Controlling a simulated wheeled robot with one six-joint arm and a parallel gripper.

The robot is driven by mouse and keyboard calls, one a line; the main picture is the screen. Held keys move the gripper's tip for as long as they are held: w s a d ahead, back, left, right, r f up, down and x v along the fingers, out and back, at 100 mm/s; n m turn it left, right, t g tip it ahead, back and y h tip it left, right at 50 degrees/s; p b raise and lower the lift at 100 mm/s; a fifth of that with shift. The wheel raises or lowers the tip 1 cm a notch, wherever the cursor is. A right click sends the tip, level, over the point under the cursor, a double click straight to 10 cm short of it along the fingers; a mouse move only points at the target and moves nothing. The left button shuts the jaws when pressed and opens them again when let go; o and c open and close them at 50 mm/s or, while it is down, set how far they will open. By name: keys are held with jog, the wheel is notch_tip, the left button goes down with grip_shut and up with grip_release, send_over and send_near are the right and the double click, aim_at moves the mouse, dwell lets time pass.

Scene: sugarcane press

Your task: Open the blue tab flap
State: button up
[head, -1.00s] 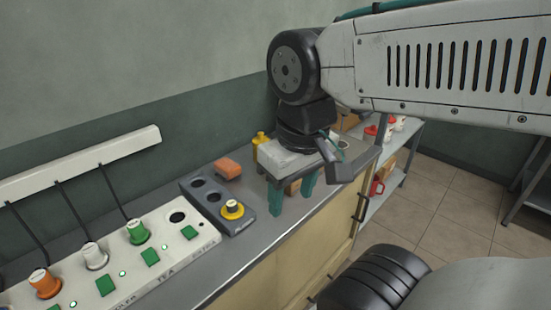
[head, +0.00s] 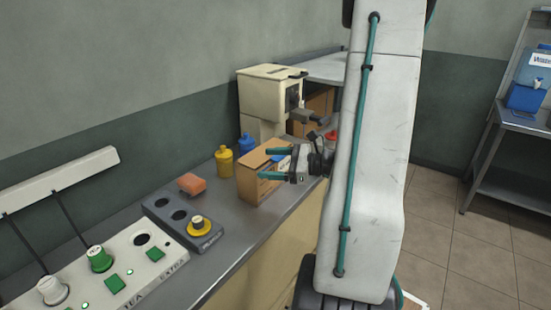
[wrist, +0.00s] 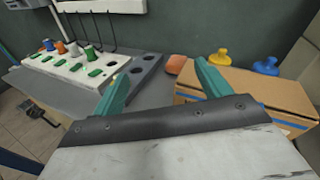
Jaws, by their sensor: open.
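A brown cardboard box (head: 250,187) stands on the grey counter; it also shows at the right of the wrist view (wrist: 265,92).
Yellow (head: 224,162) and blue (head: 247,146) bottles stand behind the box. A cream machine (head: 272,92) is farther back. An orange sponge (head: 192,184), a dark holder (head: 180,220) and a white panel (head: 130,262) lie left. Open floor is at the right.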

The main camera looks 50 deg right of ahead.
aim_at(283, 158)
jog(key=s+d+f+m+t+h, duration=0.2)
jog(key=d+m+h, duration=0.1)
jog(key=d, duration=0.2)
jog(key=s+d+f+m+t+h, duration=0.1)
jog(key=s+d+f+m+h, duration=0.1)
jog(key=d+f+m+h, duration=0.3)
jog(key=shift+n+y, duration=0.5)
jog(key=shift+y, duration=0.2)
jog(key=w, duration=0.2)
jog(key=w+r, duration=0.1)
jog(key=w, duration=0.2)
jog(key=w+r, duration=0.1)
jog(key=w, duration=0.1)
jog(key=shift+w+r, duration=0.15)
jog(key=shift+w, duration=0.1)
